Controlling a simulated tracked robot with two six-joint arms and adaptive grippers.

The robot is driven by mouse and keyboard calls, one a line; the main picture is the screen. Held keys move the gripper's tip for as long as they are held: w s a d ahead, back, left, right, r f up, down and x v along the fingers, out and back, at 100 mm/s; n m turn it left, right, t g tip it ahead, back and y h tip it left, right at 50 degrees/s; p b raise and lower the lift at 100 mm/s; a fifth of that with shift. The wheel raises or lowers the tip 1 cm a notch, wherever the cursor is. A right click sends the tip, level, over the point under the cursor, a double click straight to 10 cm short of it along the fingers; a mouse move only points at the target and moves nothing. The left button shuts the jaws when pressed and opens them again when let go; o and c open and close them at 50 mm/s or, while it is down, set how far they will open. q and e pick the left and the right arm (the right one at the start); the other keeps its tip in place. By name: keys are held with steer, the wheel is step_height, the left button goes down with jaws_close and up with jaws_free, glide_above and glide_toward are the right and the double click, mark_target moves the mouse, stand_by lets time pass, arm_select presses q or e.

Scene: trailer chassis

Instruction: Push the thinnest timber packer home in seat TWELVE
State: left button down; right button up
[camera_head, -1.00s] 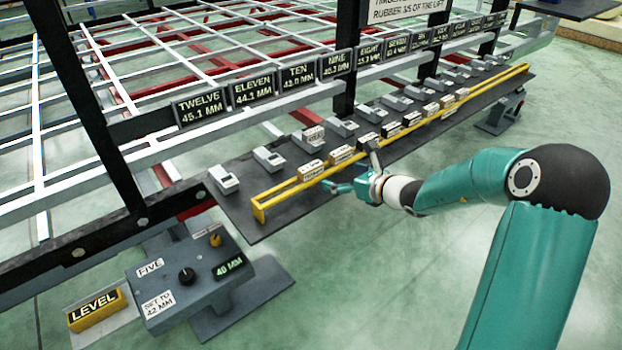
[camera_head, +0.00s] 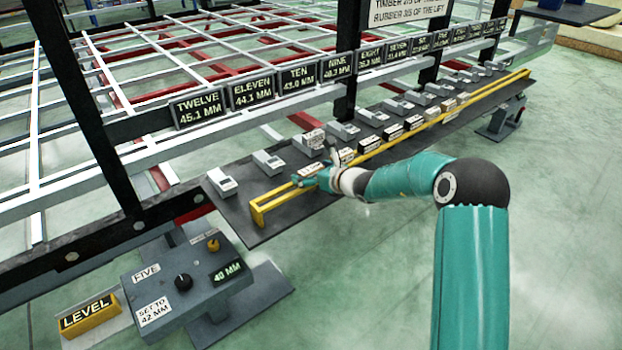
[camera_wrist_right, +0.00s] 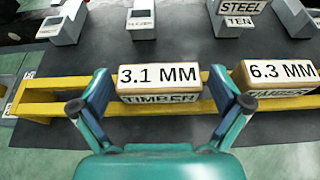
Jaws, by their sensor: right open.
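A timber packer (camera_wrist_right: 158,76) marked 3.1 MM sits on the yellow rail between the spread fingers of my right gripper (camera_wrist_right: 160,105) in the right wrist view. A second timber packer (camera_wrist_right: 276,76) marked 6.3 MM sits to its right on the same rail. In the head view my right gripper (camera_head: 318,178) is over the near part of the rail and partly hides the packers there. It is open, with nothing gripped. The TWELVE sign (camera_head: 199,107) reads 45.1 MM; a grey seat block (camera_head: 222,182) stands below it at the near-left end of the dark shelf. My left gripper is not in view.
The yellow rail (camera_head: 258,215) runs along the front of the dark shelf (camera_head: 240,228). More grey seat blocks (camera_head: 268,162) stand behind it. A block marked STEEL (camera_wrist_right: 236,12) is at TEN. A control box (camera_head: 190,270) stands at lower left.

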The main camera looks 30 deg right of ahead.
steer(key=shift+w, duration=0.1)
steer(key=shift+c, duration=0.3)
steer(key=c, duration=1)
steer(key=shift+r, duration=0.1)
